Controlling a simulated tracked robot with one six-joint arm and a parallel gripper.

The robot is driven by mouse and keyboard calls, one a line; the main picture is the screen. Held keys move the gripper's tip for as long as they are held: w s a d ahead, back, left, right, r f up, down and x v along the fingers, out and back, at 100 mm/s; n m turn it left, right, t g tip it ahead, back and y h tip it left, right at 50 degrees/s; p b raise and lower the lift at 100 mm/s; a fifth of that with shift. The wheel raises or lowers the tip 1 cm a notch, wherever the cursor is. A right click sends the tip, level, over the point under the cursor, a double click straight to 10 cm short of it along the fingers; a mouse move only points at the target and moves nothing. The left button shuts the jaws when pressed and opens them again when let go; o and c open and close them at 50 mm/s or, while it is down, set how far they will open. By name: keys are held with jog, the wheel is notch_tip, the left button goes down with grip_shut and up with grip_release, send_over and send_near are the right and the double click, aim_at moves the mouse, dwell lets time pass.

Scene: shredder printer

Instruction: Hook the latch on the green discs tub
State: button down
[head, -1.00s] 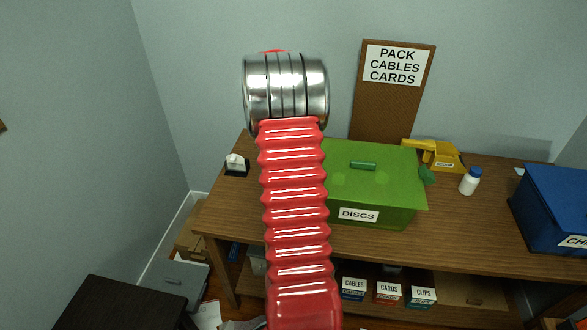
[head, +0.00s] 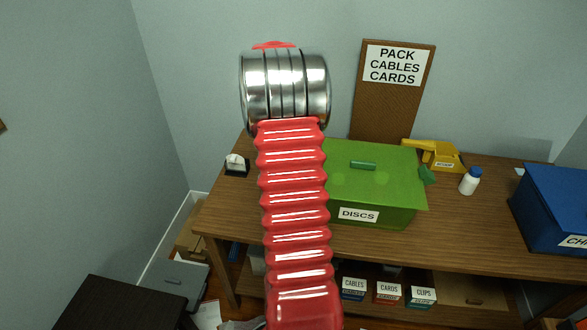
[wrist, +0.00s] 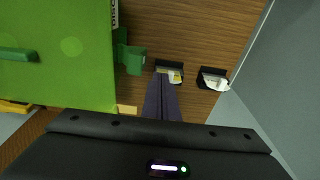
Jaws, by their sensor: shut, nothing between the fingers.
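The green discs tub (head: 380,205) stands on the wooden table with its lid (head: 365,163) lying on top, and my arm hides its left end in the head view. A green piece (head: 427,175) sticks out at its right end. In the wrist view the lid (wrist: 70,75) fills the left side, with a green latch piece (wrist: 131,58) at the tub's edge. My gripper (wrist: 161,78) is shut and empty, its dark fingers just right of the latch and apart from it in the picture. I cannot tell the height gap or whether the latch is hooked.
A yellow scoop (head: 440,157), white bottle (head: 469,181) and blue bin (head: 552,215) stand right of the tub.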

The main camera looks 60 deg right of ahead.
jog(key=r, duration=0.4)
jog(key=shift+s+a, duration=0.1)
jog(key=shift+a, duration=0.2)
dwell(0.6)
jog(key=s+a+r+n+t, duration=0.1)
jog(key=s+a+r+n, duration=0.2)
jog(key=a, duration=1.3)
jog(key=s+a+r+n+t+y, duration=0.1)
jog(key=s+a+n, duration=0.5)
jog(key=a, duration=1)
jog(key=s+a+r+n+t, duration=0.2)
jog(key=s+a+r+n, duration=0.2)
jog(key=a, duration=1.3)
jog(key=shift+s+r+t+y, duration=0.3)
jog(key=shift+s+r+t, duration=0.1)
jog(key=shift+r, duration=0.25)
